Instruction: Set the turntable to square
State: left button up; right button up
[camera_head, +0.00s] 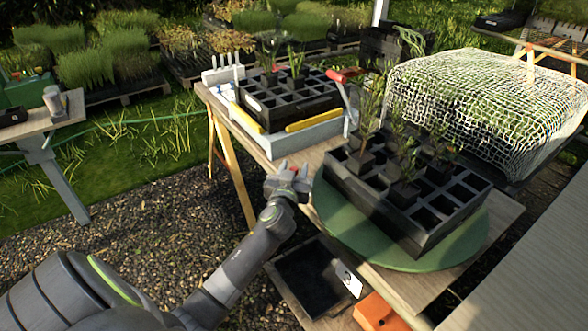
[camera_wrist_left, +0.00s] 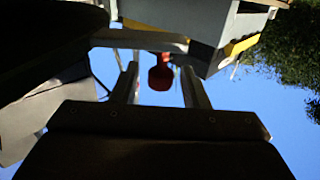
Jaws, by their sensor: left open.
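The green round turntable (camera_head: 350,238) lies on the wooden bench at right. A black cell tray (camera_head: 378,208) with several potted seedlings sits on it. My left gripper (camera_head: 290,170) is open at the bench's front edge, just left of the turntable. In the left wrist view, a red knob-like part (camera_wrist_left: 160,76) shows between its open fingers (camera_wrist_left: 160,68). I cannot tell whether they touch it or what it belongs to. My right gripper is out of view.
A second black seedling tray (camera_head: 290,105) stands on a pale box with yellow strips, farther back on the bench (camera_head: 262,155). A red-handled tool (camera_head: 345,74) is beside it. A netted crate (camera_head: 480,100) is behind the turntable. A black bin (camera_head: 310,278) and orange box (camera_head: 380,313) are below.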

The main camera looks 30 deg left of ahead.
pick_arm(q)
grip_shut()
dwell(0.3)
